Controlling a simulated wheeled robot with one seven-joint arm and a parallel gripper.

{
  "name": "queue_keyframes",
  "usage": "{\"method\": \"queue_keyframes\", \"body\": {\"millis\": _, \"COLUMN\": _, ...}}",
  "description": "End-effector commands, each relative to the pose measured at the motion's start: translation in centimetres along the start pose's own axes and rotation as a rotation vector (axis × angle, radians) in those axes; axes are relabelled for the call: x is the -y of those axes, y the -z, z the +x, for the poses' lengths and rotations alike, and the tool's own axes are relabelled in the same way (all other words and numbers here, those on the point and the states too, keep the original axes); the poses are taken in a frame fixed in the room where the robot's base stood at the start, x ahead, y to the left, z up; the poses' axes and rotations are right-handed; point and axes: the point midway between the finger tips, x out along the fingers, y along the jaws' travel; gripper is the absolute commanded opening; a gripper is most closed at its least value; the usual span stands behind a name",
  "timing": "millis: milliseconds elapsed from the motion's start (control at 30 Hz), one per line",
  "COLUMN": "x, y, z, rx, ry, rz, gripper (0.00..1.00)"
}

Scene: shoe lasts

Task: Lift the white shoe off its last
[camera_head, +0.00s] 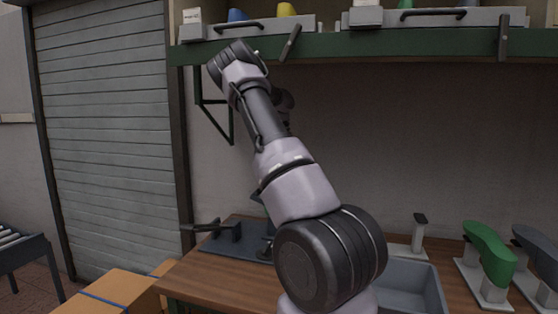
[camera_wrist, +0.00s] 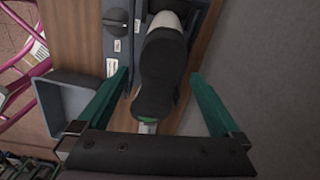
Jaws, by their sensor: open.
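In the wrist view a shoe (camera_wrist: 163,75) lies with its dark sole toward the camera. Pale, whitish upper shows at its far end and along its edges. A small green piece (camera_wrist: 148,121) shows at its near end, perhaps part of the last; the rest of the last is hidden beneath the shoe. My gripper (camera_wrist: 157,80) is open, with one green finger on each side of the shoe. Gaps show between the fingers and the shoe. In the head view my arm hides the gripper and this shoe.
A grey bin (camera_head: 411,288) stands on the wooden bench (camera_head: 205,286). A green form (camera_head: 489,250) and a dark one (camera_head: 540,250) stand at the right, near an empty stand (camera_head: 419,236). A dark knob (camera_wrist: 116,20) sits beside the shoe. A shelf (camera_head: 400,46) hangs above.

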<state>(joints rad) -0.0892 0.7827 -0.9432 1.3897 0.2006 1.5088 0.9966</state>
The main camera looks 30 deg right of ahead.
Motion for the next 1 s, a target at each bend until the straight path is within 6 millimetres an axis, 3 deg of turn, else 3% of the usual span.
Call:
{"method": "queue_keyframes", "body": {"millis": 167, "x": 0.0, "y": 0.0, "z": 1.1, "rx": -0.002, "ry": -0.002, "rz": 0.001, "gripper": 1.0}}
{"method": "queue_keyframes", "body": {"millis": 700, "x": 0.0, "y": 0.0, "z": 9.6, "rx": -0.001, "ry": 0.0, "rz": 0.0, "gripper": 1.0}}
{"method": "queue_keyframes", "body": {"millis": 1000, "x": 0.0, "y": 0.0, "z": 10.8, "rx": 0.0, "ry": 0.001, "rz": 0.0, "gripper": 1.0}}
